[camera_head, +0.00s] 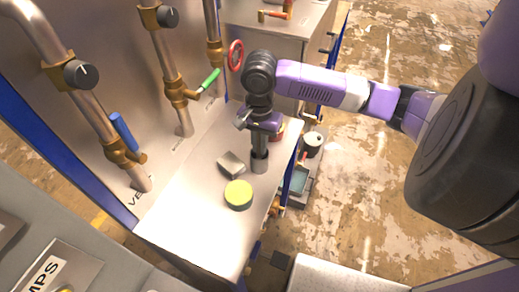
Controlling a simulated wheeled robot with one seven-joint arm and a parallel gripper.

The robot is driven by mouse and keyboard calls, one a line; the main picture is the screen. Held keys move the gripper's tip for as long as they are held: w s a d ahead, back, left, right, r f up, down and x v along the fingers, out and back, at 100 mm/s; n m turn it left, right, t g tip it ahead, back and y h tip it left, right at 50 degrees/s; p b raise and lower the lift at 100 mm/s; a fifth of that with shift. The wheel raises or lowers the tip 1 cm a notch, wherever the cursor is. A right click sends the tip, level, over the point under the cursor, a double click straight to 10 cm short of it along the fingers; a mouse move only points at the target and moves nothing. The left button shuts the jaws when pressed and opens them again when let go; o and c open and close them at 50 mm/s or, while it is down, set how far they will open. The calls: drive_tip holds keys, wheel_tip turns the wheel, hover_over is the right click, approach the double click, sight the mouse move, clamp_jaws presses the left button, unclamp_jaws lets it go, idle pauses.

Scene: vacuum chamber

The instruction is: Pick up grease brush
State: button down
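My gripper (259,133) points down over the steel bench at the end of my purple and grey arm. Directly below it is a dark grey upright cylinder (260,162) standing on the bench. I cannot tell whether this is the grease brush or a holder for it. The fingers merge with the dark shape, so I cannot see whether they are apart or closed on it. No brush bristles can be made out.
On the steel bench (190,222) are a yellow-green round tin (238,194) and a small grey block (231,164). A reddish item (278,130) is partly hidden behind the gripper. Pipes with blue (124,131) and green (209,79) valve handles rise at left. The bench front is clear.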

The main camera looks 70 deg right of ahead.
drive_tip(key=shift+r, duration=0.1)
wheel_tip(320, 180, up, 20)
drive_tip(key=p, duration=0.2)
drive_tip(key=shift+p, duration=0.3)
idle(1.8)
